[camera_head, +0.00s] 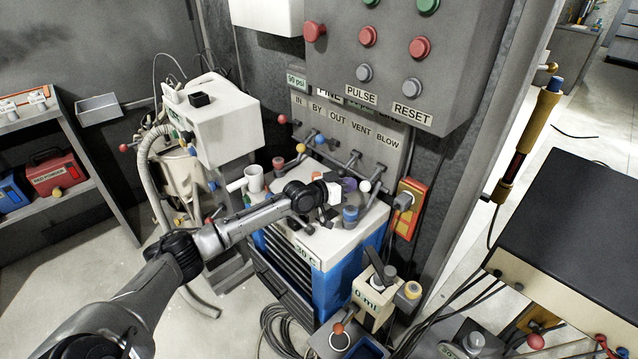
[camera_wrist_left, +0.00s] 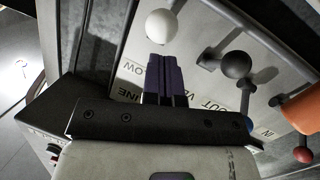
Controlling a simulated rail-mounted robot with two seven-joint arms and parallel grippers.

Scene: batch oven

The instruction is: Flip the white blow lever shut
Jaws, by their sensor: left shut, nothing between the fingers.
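The white ball knob of the blow lever (camera_head: 365,186) sits at the right end of the lever row under the BLOW label. In the left wrist view the white knob (camera_wrist_left: 162,25) is just beyond my fingertips. My left gripper (camera_head: 349,185) comes in from the left, its dark purple fingers shut and empty beside the knob. In the left wrist view the closed fingers (camera_wrist_left: 166,62) point at the knob; I cannot tell whether they touch it. The lever's stem is mostly hidden. My right gripper is not in view.
A black knob (camera_wrist_left: 237,64) is right of the fingers. Red (camera_head: 283,118), yellow (camera_head: 301,148) and blue (camera_head: 319,139) knobs stand further left. A white cup (camera_head: 254,180) and blue-topped cylinder (camera_head: 350,216) stand near the arm. The button box (camera_head: 400,85) overhangs behind.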

